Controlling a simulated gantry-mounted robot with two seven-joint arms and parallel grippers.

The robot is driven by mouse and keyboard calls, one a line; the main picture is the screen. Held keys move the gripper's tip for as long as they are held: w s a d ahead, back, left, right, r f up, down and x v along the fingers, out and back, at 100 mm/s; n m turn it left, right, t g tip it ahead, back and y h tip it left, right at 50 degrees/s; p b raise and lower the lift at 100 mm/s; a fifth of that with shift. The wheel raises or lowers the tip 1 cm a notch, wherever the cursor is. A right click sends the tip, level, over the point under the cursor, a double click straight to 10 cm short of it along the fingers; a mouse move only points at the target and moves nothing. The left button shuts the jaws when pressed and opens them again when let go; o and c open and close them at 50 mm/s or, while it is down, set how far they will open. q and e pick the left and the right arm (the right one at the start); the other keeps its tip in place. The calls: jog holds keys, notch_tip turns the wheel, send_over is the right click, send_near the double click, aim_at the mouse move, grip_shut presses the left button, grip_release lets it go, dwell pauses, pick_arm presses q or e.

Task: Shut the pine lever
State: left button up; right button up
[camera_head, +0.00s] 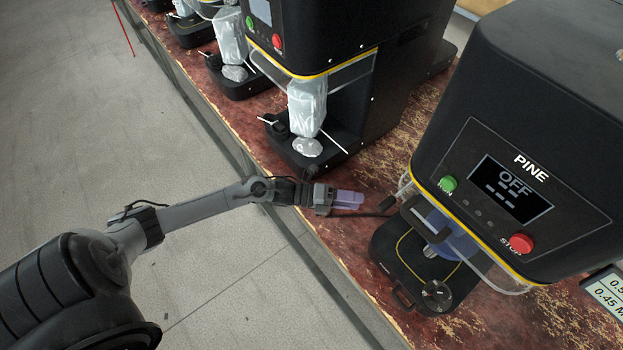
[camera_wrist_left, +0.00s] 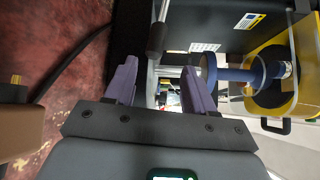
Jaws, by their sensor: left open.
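The PINE machine (camera_head: 536,130) stands at the right of the head view, with its display reading OFF. Its lever has a dark grip (camera_head: 388,203) on a thin metal rod and sticks out from the machine's left side. In the left wrist view the lever's dark grip (camera_wrist_left: 157,40) shows just beyond the fingertips, roughly in line with the gap between them. My left gripper (camera_head: 352,200) is open and empty, with lilac fingers, just left of the lever. No contact with the lever is visible. My right gripper is not in view.
The PINE machine has a clear guard (camera_head: 488,268) and a black base (camera_head: 392,262) below. A neighbouring machine with a filled pouch (camera_head: 307,105) stands behind my left gripper. A dark cable (camera_wrist_left: 75,65) lies on the reddish bench (camera_head: 352,248).

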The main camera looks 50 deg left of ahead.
pick_arm(q)
jog(key=s+d+r+n+y+p, duration=0.2)
jog(key=d+r+n+y+p, duration=0.15)
jog(key=r+n+p, duration=0.3)
jog(key=s+d+r+n+y+p, duration=0.1)
jog(key=d+r+n+y+p, duration=0.1)
jog(key=r+n+y+p, duration=0.45)
jog(key=s+a+r+n+g+y+p, duration=0.2)
jog(key=s+r+n+g+p, duration=0.3)
jog(key=s+r+n+p, duration=0.6)
jog(key=shift+s+r+g+p, duration=0.4)
jog(key=shift+s+r+p, duration=1.15)
jog(key=shift+r+p, duration=1.4)
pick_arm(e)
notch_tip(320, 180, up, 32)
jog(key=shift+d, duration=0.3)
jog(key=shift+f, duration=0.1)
